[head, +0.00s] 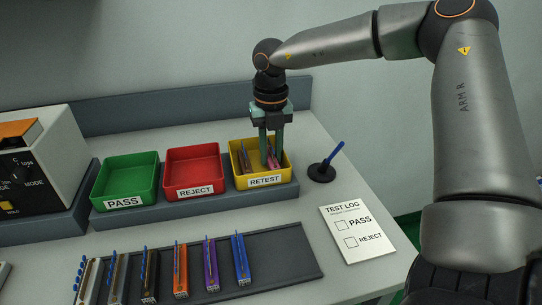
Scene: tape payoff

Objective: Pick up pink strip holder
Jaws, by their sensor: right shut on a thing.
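My right gripper (270,150) reaches down into the yellow RETEST bin (288,171). Its fingers are shut on a narrow pink strip holder (273,162), which stands near the right side of the bin and is partly hidden by the fingers and the front wall. Another narrow holder (246,160) is in the left part of the same bin; its colour is hard to tell. Whether the pink holder touches the bin floor is hidden. My left gripper is not in view.
The red REJECT bin (194,153) and green PASS bin (128,161) stand to the left. A dark tray (283,262) in front holds several strip holders with blue tips. A pen stand (321,172) and test log sheet (355,233) lie right. A boxy device (45,155) stands far left.

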